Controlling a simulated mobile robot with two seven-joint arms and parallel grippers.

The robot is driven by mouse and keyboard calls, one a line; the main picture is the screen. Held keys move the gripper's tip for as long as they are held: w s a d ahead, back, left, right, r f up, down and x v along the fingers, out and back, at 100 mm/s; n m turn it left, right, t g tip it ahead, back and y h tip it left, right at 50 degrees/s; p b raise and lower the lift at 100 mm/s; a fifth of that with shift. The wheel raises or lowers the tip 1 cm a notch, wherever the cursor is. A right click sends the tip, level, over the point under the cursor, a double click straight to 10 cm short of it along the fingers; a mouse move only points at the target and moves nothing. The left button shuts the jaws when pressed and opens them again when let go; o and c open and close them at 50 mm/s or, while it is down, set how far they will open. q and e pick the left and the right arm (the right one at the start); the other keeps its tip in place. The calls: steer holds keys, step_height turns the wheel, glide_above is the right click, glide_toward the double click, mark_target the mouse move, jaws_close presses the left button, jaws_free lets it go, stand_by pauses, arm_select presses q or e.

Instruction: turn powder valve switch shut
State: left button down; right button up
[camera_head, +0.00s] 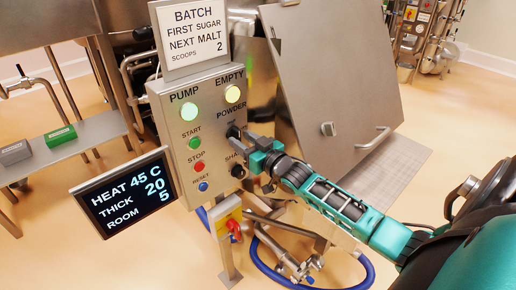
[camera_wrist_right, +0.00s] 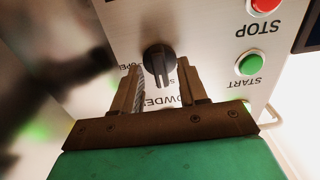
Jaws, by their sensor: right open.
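The powder valve switch (camera_head: 233,131) is a dark rotary knob under the POWDER label on the grey control panel. In the right wrist view the black knob (camera_wrist_right: 158,60) shows a ridge running up and down the picture. Part of an OPEN label shows beside it; the other label is mostly hidden by a finger. My right gripper (camera_head: 243,136) is at the panel, in front of the switch. In the wrist view its open fingers (camera_wrist_right: 159,74) stand on either side of the knob's ridge, with a gap on each side. I cannot tell whether they touch the panel. My left gripper is not in view.
The panel has lit PUMP (camera_head: 189,111) and EMPTY (camera_head: 232,93) lamps, a green START button (camera_head: 194,143), a red STOP button (camera_head: 199,167) and a blue RESET button (camera_head: 203,187). A SHAKE knob (camera_head: 238,171) sits just below my gripper. A steel hopper door (camera_head: 330,80) stands right.

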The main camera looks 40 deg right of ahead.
steer(key=s+d, duration=0.1)
steer(key=s, duration=1.1)
steer(key=shift+s+p, duration=0.15)
steer(key=shift+p, duration=0.25)
steer(key=s+a+f+n+g, duration=0.1)
steer(key=s+a+f+g, duration=0.2)
steer(key=s+a+f, duration=0.3)
steer(key=s+a+f+g, duration=0.4)
steer(key=s+a+f, duration=0.2)
steer(key=a+f, duration=0.3)
steer(key=a, duration=0.4)
steer(key=shift+s+f+n+y, duration=0.25)
steer(key=shift+s+n+y, duration=0.05)
steer(key=shift+n+y, duration=0.1)
